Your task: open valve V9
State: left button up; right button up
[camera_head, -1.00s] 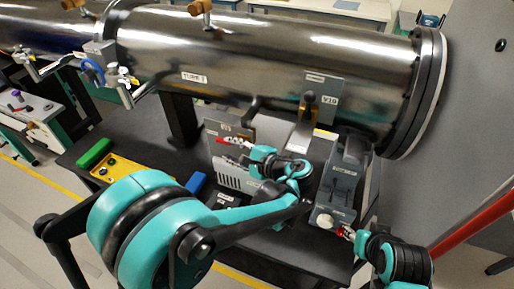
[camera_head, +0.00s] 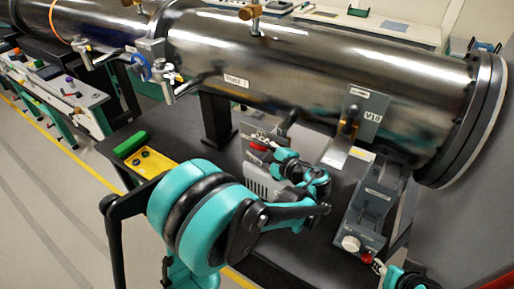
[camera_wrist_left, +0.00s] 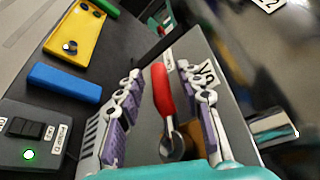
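Valve V9 shows in the left wrist view as a red lever handle (camera_wrist_left: 161,90) on a metal stem, beside a V9 label (camera_wrist_left: 207,74). The same red handle (camera_head: 262,144) shows small in the head view, on a grey panel below the big steel tube. My left gripper (camera_wrist_left: 160,72) is open, with its purple-padded fingers on either side of the red handle and gaps visible on both sides. In the head view my left gripper (camera_head: 277,152) is at that panel.
The steel tube (camera_head: 300,60) runs above the dark bench. A V10 plate (camera_head: 363,112) hangs on it.

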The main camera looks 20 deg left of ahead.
pick_arm(q)
grip_shut()
